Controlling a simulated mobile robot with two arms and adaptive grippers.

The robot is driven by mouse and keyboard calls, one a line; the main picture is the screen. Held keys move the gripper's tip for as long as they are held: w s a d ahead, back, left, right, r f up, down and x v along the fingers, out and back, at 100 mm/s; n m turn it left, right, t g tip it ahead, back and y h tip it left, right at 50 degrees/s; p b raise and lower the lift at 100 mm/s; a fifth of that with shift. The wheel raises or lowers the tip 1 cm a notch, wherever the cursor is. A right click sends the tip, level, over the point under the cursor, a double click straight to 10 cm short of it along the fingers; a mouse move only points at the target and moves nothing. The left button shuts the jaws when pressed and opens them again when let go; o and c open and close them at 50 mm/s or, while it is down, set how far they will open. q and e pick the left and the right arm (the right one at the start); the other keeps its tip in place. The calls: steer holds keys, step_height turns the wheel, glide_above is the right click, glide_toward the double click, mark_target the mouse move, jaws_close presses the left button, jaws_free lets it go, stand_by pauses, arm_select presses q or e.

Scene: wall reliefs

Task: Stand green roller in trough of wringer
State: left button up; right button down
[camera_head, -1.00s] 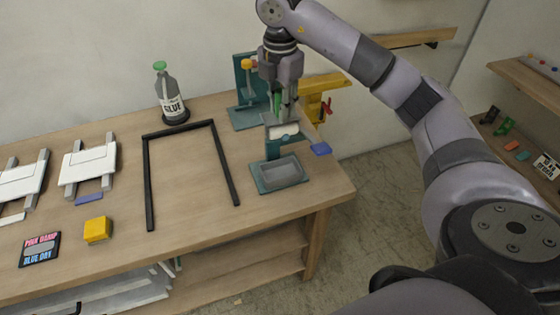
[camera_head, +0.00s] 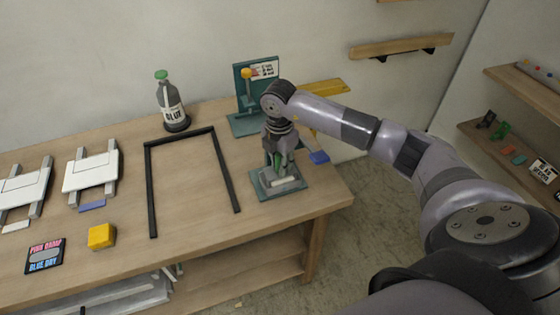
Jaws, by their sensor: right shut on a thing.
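The green roller has a green handle (camera_head: 277,161) and a white sleeve (camera_head: 286,183). My right gripper (camera_head: 278,158) is shut on the handle, fingers pointing down, and holds the roller upright with the sleeve at the bottom. The wringer is a teal frame with a shallow grey trough (camera_head: 263,188) at the right end of the workbench, with a blue lever (camera_head: 318,157) at its right. The white sleeve is over or in the trough; I cannot tell whether it touches the bottom. The gripper hides the wringer's back part. My left gripper is not in view.
A teal stand with a yellow knob (camera_head: 246,73) is behind the wringer. Left of it are a glue bottle (camera_head: 172,106), a black frame (camera_head: 150,190), a yellow block (camera_head: 101,236) and a pink-and-blue sign (camera_head: 44,256). The bench inside the black frame is clear.

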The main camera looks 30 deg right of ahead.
steer(key=shift+f+b, duration=0.3)
steer(key=shift+s+a+f, duration=0.15)
steer(key=shift+s+f, duration=0.05)
steer(key=shift+f, duration=0.1)
steer(key=c, duration=1.6)
jaws_free()
steer(key=shift+s+f, duration=0.1)
steer(key=shift+f, duration=0.05)
steer(key=shift+o, duration=1)
steer(key=shift+w+r, duration=0.25)
steer(key=shift+r, duration=0.3)
step_height(320, 180, up, 12)
steer(key=b, duration=0.2)
steer(key=shift+f+b, duration=0.1)
steer(key=shift+b, duration=0.3)
steer(key=shift+s+r, duration=0.1)
steer(key=shift+r, duration=0.25)
